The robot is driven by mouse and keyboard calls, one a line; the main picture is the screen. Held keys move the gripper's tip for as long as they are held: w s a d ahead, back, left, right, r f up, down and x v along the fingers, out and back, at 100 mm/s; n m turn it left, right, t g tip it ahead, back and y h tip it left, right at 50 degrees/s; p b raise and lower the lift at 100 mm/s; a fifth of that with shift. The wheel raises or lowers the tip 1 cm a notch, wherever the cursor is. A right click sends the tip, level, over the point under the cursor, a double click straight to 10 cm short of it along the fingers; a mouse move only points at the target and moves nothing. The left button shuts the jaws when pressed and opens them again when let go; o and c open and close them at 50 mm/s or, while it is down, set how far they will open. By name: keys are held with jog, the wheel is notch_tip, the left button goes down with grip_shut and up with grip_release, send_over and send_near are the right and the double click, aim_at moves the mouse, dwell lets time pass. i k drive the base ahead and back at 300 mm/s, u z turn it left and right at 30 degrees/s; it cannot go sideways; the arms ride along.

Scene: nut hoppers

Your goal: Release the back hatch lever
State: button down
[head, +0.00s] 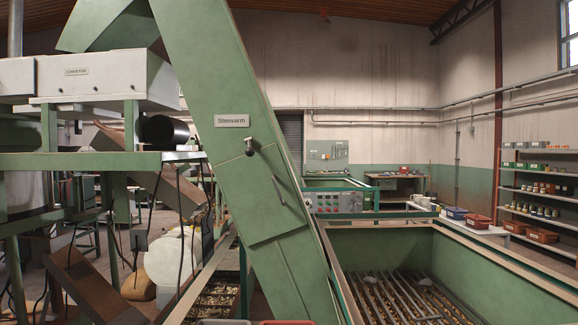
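A slanted green chute (228,95) with a "Steenvarm" label (231,120) fills the middle of the head view. A hatch panel (255,195) is set in its face and looks closed. A small dark latch lever with a pale knob (249,147) sits at the panel's upper edge. A thin metal handle (278,190) is fixed lower on the panel's right side. I cannot tell from any marking whether this is the back hatch. My gripper is not in view, and nothing touches the lever or handle.
A green hopper (490,262) with a slatted floor stands at right. A control panel (334,203) is behind the chute. A white conveyor unit (85,82) and hanging cables are at left. Shelves (540,190) line the right wall. Bin rims (287,322) show at the bottom edge.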

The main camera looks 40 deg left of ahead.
aim_at(249, 152)
jog(key=z, duration=0.15)
jog(key=i, duration=0.1)
jog(key=u, duration=2.2)
